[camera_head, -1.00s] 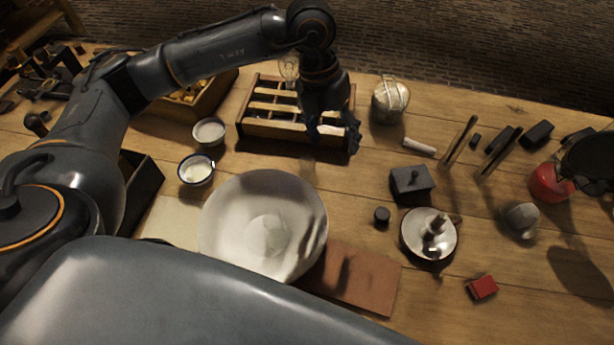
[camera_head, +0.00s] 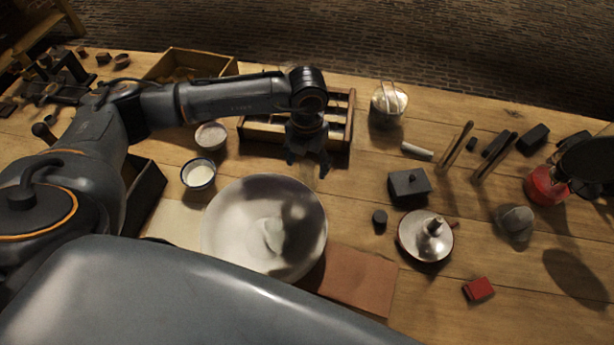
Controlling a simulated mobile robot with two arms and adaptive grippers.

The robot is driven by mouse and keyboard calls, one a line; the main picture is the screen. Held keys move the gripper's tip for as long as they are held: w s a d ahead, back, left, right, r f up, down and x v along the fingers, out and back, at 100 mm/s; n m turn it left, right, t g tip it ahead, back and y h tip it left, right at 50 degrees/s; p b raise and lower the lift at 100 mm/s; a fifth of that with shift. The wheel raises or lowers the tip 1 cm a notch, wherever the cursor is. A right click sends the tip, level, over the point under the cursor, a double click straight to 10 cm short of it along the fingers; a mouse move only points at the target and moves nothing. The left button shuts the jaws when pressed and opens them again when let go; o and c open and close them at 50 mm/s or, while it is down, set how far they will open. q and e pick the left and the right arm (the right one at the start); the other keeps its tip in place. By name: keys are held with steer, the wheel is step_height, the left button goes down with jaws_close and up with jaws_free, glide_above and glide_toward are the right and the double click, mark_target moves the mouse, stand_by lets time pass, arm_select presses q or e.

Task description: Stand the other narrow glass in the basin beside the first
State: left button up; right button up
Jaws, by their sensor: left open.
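The basin (camera_head: 222,240) is a wide, pale round bowl at the front middle of the table. A pale form (camera_head: 272,237) shows on its floor, half in shadow; I cannot tell whether it is a narrow glass. My left gripper (camera_head: 308,168) is open, fingers pointing down, at the front edge of the wooden rack, beyond the basin's far rim. I see no glass between its fingers. No narrow glass can be made out clearly; my left arm and gripper hide part of the rack.
The slotted wooden rack (camera_head: 342,128) stands behind the gripper. Two small bowls (camera_head: 198,174) (camera_head: 211,136) stand left of it. A glass jar (camera_head: 388,104) stands to its right. A brown board (camera_head: 358,282) lies beside the basin. A candleholder (camera_head: 425,237) and dark box (camera_head: 409,187) stand further right.

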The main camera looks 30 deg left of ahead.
mark_target(306, 170)
arm_select(q)
steer(key=shift+f, duration=1.55)
steer(key=shift+c, duration=0.4)
jaws_close()
steer(key=shift+r, duration=0.15)
